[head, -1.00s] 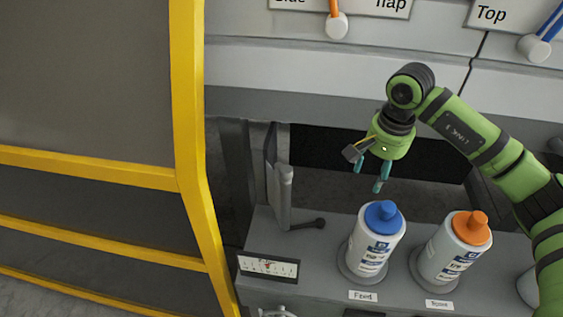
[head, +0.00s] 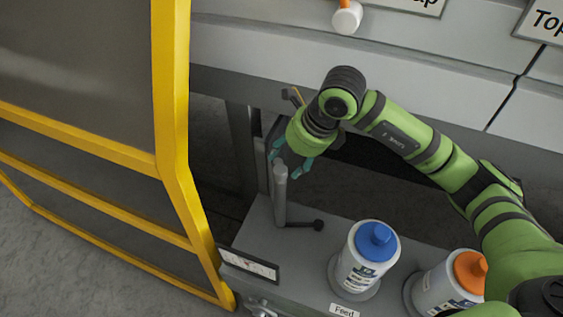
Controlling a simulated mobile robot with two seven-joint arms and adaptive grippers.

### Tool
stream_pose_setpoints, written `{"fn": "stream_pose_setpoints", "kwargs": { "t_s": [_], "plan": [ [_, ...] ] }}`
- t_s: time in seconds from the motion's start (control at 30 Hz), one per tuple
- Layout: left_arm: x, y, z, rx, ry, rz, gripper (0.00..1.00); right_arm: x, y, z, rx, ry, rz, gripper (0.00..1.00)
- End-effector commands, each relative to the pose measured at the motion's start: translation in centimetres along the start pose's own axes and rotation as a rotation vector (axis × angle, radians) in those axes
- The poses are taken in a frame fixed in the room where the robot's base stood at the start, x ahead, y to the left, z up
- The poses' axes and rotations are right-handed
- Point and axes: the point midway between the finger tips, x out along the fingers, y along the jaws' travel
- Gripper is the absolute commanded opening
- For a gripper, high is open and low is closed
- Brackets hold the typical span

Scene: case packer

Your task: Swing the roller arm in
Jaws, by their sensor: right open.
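The roller arm looks to be the grey upright post (head: 280,195) with a rounded top, standing at the left end of the grey machine shelf. Part of the opening behind is hidden by my right arm. My left gripper is not in view.
A bottle with a blue cap (head: 365,260) and one with an orange cap (head: 450,283) stand on the shelf (head: 300,262) to the right. A yellow-framed guard door (head: 172,120) stands at the left.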

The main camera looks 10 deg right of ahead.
Motion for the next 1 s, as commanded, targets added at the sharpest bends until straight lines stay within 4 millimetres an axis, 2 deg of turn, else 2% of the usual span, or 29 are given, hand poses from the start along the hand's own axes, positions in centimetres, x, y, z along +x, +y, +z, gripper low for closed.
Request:
{"fn": "stream_pose_setpoints", "kwargs": {
  "t_s": [0.2, 0.33, 0.5, 0.7, 0.73, 0.77, 0.8, 0.87, 1.0],
  "plan": [
    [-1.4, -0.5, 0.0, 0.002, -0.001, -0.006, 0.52, 3.3, 0.1, -0.1, 0.0, 0.005, 0.003, 0.58],
    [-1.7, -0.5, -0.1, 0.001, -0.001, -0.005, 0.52, 4.8, 0.0, 0.0, 0.0, 0.003, 0.002, 0.58],
    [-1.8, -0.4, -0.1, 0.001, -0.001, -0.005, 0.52, 5.7, 0.0, -0.1, -0.003, 0.003, 0.0, 0.58],
    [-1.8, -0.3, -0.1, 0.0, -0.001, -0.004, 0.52, 5.8, 0.0, -0.1, -0.003, 0.002, 0.0, 0.58],
    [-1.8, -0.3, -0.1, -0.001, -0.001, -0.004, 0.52, 5.8, 0.0, -0.1, -0.004, 0.002, 0.0, 0.5],
    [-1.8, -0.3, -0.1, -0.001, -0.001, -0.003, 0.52, 5.7, 0.0, -0.1, -0.003, 0.002, 0.0, 0.38],
    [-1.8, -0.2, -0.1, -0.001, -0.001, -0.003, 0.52, 5.7, 0.0, -0.1, -0.004, 0.002, 0.0, 0.22],
    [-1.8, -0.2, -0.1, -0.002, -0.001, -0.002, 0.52, 5.7, 0.0, -0.1, -0.003, 0.001, 0.0, 0.0],
    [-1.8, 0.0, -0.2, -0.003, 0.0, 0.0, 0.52, 5.7, -0.1, 0.0, -0.004, -0.002, -0.002, 0.0]
  ]
}}
